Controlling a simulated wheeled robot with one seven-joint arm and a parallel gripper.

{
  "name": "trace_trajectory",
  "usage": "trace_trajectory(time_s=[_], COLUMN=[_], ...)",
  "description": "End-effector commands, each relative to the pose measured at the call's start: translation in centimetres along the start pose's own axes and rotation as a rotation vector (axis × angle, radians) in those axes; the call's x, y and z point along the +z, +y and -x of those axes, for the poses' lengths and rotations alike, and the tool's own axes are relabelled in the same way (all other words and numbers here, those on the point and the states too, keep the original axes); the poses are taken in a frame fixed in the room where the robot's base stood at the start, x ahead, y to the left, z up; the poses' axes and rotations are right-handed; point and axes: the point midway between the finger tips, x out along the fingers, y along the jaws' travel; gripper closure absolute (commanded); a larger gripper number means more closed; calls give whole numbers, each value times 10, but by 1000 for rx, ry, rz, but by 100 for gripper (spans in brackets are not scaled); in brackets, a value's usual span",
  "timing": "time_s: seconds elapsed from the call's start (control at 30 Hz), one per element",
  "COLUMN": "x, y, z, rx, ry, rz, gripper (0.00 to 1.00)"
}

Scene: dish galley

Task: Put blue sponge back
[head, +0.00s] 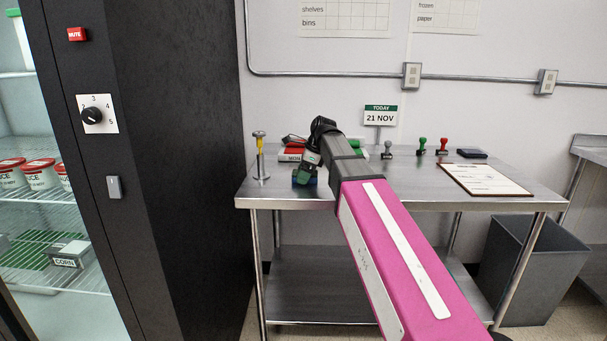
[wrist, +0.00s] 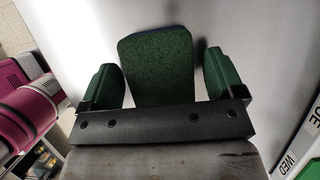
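The blue sponge (wrist: 157,62) shows its dark green scouring face in the wrist view, with a thin blue edge along its top. It lies between the two green fingers of my gripper (wrist: 165,78). A narrow gap shows at the right finger; the left finger is very close to the sponge, and I cannot tell if it touches. In the head view my gripper (head: 309,170) points down at the left part of the steel table (head: 400,192), near its front edge. A bit of blue sponge (head: 303,180) shows there, low at the fingers.
A date sign (head: 380,116), several stamps (head: 421,146) and a clipboard (head: 485,180) are on the table. A yellow-and-steel upright piece (head: 260,155) stands just left of my gripper. A dark fridge (head: 180,150) is at the left; a grey bin (head: 530,265) is at the right.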

Motion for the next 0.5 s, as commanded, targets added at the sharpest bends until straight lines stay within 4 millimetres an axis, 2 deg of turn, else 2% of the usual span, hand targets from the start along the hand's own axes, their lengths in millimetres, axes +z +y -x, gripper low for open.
trace_trajectory(time_s=[0.27, 0.5], x=[1, 1], y=[0, -1], z=[7, 44], rx=[-1, -3], ry=[0, -1], rz=[0, 0], gripper=[12, 12])
